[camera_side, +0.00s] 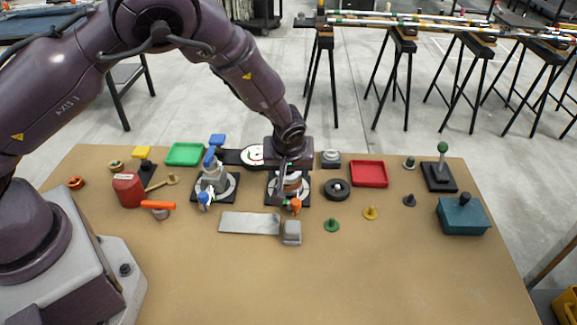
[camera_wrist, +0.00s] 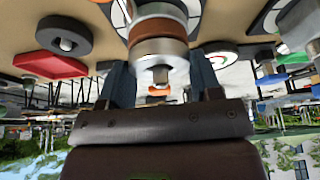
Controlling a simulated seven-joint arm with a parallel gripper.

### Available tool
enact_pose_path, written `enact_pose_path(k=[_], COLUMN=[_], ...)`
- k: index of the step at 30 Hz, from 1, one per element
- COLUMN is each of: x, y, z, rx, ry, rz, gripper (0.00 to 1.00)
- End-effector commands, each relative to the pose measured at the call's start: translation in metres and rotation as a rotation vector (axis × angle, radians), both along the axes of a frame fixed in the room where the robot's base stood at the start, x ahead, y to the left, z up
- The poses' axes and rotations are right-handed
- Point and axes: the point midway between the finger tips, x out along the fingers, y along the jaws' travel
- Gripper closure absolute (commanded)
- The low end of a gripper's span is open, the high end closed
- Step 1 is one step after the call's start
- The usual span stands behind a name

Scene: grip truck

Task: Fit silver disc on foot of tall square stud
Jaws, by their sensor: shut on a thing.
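My gripper (camera_wrist: 160,82) is shut on a silver disc (camera_wrist: 160,50), with one finger on each side of it. In the side view my gripper (camera_side: 290,182) is low over a dark square base (camera_side: 272,200) with a pale round plate. A stud tip (camera_wrist: 160,74) shows at the middle of the silver disc, so the disc appears to be around the stud. A brown ring (camera_wrist: 158,28) and a pale ring lie beyond the disc, toward the base. The stud's foot is hidden, and I cannot tell whether the disc touches the brown ring.
A similar base (camera_side: 229,193) with blue clamps stands close on the left. A black ring (camera_side: 337,189) and red tray (camera_side: 369,173) are on the right. An orange knob (camera_side: 296,206) and grey block (camera_side: 291,232) are in front. The front table area is clear.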

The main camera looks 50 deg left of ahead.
Motion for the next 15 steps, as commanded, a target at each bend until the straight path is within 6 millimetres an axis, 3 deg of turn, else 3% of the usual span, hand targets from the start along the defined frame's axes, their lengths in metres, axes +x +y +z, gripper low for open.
enact_pose_path(k=[13,14,15], x=[0.0,0.0001,0.0001], y=[0.0,0.0001,0.0001], z=[-0.0043,-0.004,-0.004], rx=[0.0,0.0,0.0], ry=[0.0,0.0,0.0], rz=[0.0,0.0,0.0], gripper=[0.67,0.35,0.26])
